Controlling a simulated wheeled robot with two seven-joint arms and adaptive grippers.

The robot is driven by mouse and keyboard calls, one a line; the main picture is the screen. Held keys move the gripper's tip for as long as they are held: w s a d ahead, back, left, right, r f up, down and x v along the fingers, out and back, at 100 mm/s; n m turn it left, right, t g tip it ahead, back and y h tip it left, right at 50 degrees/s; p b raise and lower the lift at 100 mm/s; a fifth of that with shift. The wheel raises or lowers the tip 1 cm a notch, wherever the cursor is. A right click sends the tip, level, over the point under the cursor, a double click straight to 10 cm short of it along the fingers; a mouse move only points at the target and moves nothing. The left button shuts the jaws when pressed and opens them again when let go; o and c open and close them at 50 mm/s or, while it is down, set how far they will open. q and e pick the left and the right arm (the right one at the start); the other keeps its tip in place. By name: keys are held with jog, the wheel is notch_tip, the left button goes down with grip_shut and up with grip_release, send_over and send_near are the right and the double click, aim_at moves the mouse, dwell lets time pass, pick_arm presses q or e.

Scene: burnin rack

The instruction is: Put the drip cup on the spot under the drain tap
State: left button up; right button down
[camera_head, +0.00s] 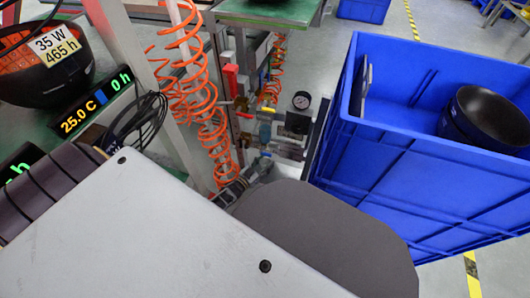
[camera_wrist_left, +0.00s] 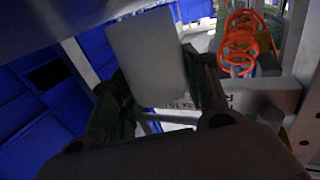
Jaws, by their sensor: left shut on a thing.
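My left gripper (camera_head: 235,190) reaches in low beside the rack's air fittings, mostly hidden behind my own arm. In the left wrist view its dark fingers (camera_wrist_left: 160,105) are shut on a plain pale grey thing (camera_wrist_left: 147,58), which I take to be the drip cup. Its opening and contents do not show. The air unit with a round gauge (camera_head: 301,101) is just beyond the gripper, with small fittings below it. I cannot clearly pick out the drain tap or the spot under it. My right gripper is not in view.
Orange coiled hoses (camera_head: 190,85) hang close to the left gripper; one also shows in the wrist view (camera_wrist_left: 240,45). A blue crate (camera_head: 400,185) holding dark bowls (camera_head: 487,118) stands to the right. A labelled dark bowl (camera_head: 75,82) and lit displays (camera_head: 85,115) are at left.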

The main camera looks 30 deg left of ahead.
pick_arm(q)
jog(key=shift+f, duration=0.15)
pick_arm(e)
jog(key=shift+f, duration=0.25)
pick_arm(q)
jog(key=o, duration=1.1)
jog(key=shift+c, duration=0.2)
jog(key=shift+o, duration=0.2)
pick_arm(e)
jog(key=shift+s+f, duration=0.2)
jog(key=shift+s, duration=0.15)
pick_arm(q)
jog(key=s+a, duration=0.2)
jog(key=s, duration=0.9)
jog(key=shift+s, duration=0.4)
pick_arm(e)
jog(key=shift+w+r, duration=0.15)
